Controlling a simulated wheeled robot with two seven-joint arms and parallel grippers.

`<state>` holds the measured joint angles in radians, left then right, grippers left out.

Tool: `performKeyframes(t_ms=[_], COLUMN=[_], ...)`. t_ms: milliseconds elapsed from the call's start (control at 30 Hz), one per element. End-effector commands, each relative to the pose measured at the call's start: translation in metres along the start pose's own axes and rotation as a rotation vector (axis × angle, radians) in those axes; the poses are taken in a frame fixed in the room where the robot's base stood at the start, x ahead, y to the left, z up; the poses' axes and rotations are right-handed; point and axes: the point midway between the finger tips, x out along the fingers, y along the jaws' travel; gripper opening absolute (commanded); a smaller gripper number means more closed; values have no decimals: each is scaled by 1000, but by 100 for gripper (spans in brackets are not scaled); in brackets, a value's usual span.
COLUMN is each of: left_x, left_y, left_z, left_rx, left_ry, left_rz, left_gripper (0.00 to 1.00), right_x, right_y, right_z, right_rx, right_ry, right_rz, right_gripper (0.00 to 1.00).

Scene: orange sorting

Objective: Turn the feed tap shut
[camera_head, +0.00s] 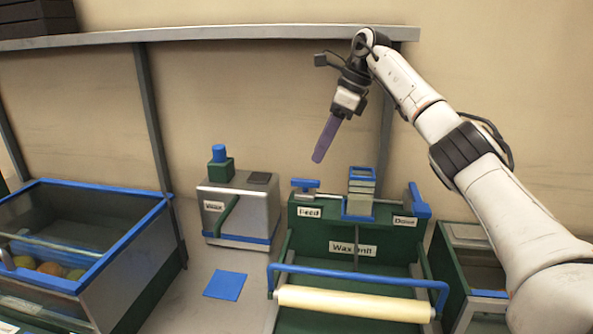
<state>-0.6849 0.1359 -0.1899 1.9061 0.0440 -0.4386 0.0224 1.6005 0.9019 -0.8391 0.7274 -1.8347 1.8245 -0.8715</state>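The feed tap (305,184) has a blue bar handle and sits on top of the green wax unit (300,240), above the label "Feed". Its bar lies roughly left to right in the picture. My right gripper (319,158) hangs in the air above and slightly right of the tap, apart from it, pointing down. Its purplish fingers show as one narrow shape, seen edge-on, so I cannot tell whether they are open or shut. My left gripper is not in view.
A blue-edged bin (75,187) with several fruits stands at left. A grey machine (213,215) with a blue knob stands left of the wax unit. A blue dose lever (419,203) and a small blue-edged stack (361,182) rise near the tap. A shelf rail (220,33) runs behind.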

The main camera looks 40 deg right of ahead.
Motion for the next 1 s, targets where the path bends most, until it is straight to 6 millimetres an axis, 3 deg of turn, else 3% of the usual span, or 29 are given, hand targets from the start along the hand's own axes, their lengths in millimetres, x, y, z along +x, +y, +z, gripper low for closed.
performKeyframes(t_ms=[200, 400, 600, 867, 1000], left_x=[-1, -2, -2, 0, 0], left_y=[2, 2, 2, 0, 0], left_z=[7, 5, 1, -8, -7], left_rx=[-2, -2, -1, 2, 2], left_ry=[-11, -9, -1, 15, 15], left_rz=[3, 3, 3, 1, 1], left_gripper=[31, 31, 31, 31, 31], right_x=[43, 73, 86, 87, 86], right_y=[1, 0, 0, 0, 0], right_z=[-1, 0, 0, 0, 0], right_rx=[-1, 0, 0, -1, -1], right_ry=[3, 0, -1, -2, -1], right_rz=[2, 2, 0, -1, 0], right_gripper=[31, 31, 31, 31, 8])
